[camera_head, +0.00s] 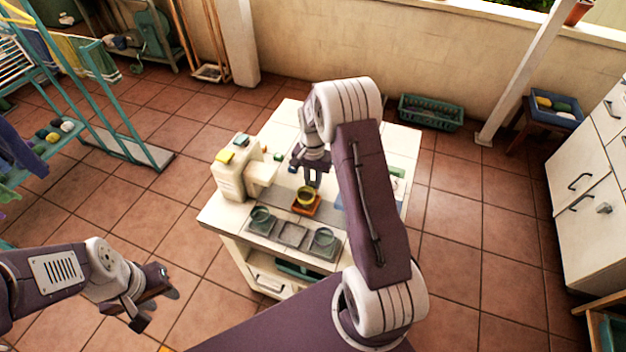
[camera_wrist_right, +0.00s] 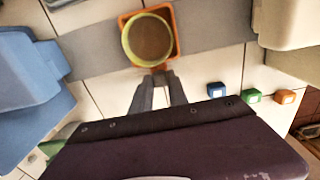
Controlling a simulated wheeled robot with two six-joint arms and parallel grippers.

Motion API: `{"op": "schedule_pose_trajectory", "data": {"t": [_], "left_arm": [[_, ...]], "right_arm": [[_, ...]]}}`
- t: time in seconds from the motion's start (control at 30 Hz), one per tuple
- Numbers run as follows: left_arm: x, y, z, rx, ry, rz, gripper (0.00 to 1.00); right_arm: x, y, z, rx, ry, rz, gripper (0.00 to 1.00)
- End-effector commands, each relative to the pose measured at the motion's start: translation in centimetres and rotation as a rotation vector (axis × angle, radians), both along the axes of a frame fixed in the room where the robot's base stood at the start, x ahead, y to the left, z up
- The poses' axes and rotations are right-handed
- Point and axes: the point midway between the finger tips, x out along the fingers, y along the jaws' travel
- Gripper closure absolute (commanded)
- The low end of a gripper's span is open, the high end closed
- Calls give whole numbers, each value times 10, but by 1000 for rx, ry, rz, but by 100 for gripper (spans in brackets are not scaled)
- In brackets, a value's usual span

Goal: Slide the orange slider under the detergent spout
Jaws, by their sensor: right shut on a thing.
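The orange slider (camera_head: 312,211) lies on a grey track across the white counter and bears a yellow-green cup (camera_head: 306,195). Both show in the right wrist view, the slider (camera_wrist_right: 176,31) around the cup (camera_wrist_right: 148,38). The cream detergent dispenser (camera_head: 229,182) stands left of the slider, its spout (camera_head: 263,172) reaching toward the track. The slider is to the right of the spout. My right gripper (camera_wrist_right: 159,80) is shut at the slider's near edge, on a small orange tab mostly hidden by the fingers. My left gripper (camera_head: 157,304) is open and empty, off the counter's front left.
Blue (camera_wrist_right: 216,89), green (camera_wrist_right: 252,96) and orange (camera_wrist_right: 285,97) buttons sit on the counter. A dark tray with round dishes (camera_head: 292,235) lies at its front edge. A blue container (camera_wrist_right: 28,85) is beside the track. Drying racks stand far left.

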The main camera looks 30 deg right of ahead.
Motion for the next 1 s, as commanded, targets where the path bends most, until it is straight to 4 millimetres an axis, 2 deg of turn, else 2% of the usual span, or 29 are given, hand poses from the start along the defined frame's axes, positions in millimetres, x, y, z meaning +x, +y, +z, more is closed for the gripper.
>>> {"op": "schedule_pose_trajectory", "data": {"t": [0.17, 0.4, 0.53, 0.7, 0.97, 1.0], "left_arm": [[0, 0, 3, 0, 0, 0, 64], [0, 0, 10, 0, 0, 0, 64], [0, 0, 13, 0, 0, 0, 64], [0, 0, 13, 0, 0, 0, 64], [0, 0, 13, 0, 0, 0, 64], [0, 0, 13, 0, 0, 0, 64]], "right_arm": [[-12, -11, 2, 0, 0, -4, 100], [-60, -52, 3, 0, 0, -7, 100], [-77, -68, 2, -1, -2, -4, 100], [-86, -75, 1, -2, -3, 0, 100], [-87, -75, 1, -2, -2, 1, 100], [-86, -76, 1, -2, -2, 1, 69]]}}
